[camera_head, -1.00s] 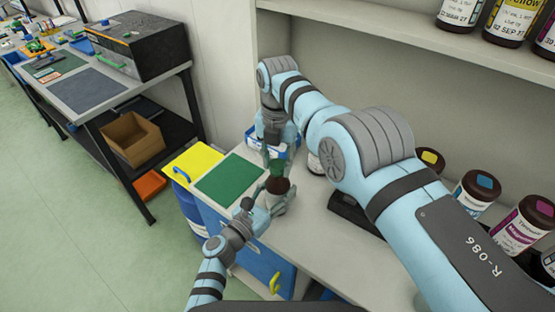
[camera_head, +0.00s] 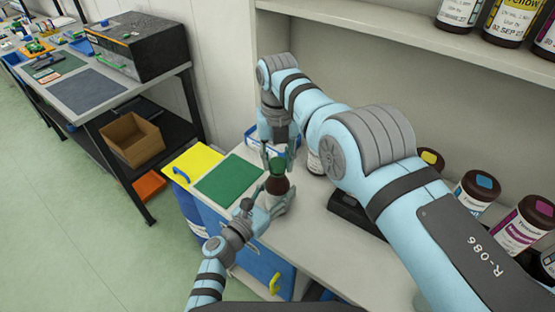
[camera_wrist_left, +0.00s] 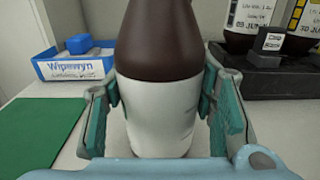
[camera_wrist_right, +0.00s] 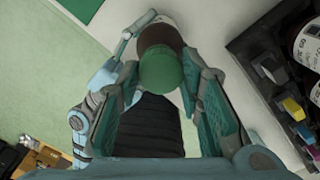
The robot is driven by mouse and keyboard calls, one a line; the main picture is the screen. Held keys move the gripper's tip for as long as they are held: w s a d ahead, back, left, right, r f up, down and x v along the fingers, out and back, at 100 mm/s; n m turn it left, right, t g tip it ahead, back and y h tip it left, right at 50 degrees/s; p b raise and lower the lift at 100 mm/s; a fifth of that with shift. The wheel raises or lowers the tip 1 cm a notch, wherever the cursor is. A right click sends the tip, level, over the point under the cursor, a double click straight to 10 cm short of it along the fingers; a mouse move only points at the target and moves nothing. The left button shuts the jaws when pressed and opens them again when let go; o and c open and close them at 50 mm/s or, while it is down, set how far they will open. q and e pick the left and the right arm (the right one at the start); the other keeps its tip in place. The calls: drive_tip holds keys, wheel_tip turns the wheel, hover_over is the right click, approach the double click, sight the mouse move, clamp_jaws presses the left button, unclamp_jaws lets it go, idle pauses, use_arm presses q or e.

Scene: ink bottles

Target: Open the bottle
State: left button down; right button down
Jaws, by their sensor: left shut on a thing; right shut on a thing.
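A brown bottle (camera_head: 277,185) with a white label stands at the front of the counter; its brown shoulder and white lower part fill the middle of the left wrist view (camera_wrist_left: 160,95). My left gripper (camera_head: 268,203) is shut around the bottle's white body, one finger on each side. The green cap (camera_head: 277,164) is above the bottle's shoulder. My right gripper (camera_head: 278,158) comes down from above and is shut on the cap, which shows between its fingers in the right wrist view (camera_wrist_right: 162,70). I cannot tell whether the cap touches the neck.
A green mat (camera_head: 229,179) lies left of the bottle on the counter. A blue and white box (camera_wrist_left: 75,65) is behind it. A black rack (camera_wrist_left: 265,75) with ink bottles is at the right. A yellow-lidded blue bin (camera_head: 192,163) stands beside the counter.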

sight(278, 163)
drive_tip(key=shift+r, duration=0.8)
drive_tip(key=shift+r, duration=2.05)
use_arm(q)
drive_tip(key=c, duration=0.6)
unclamp_jaws()
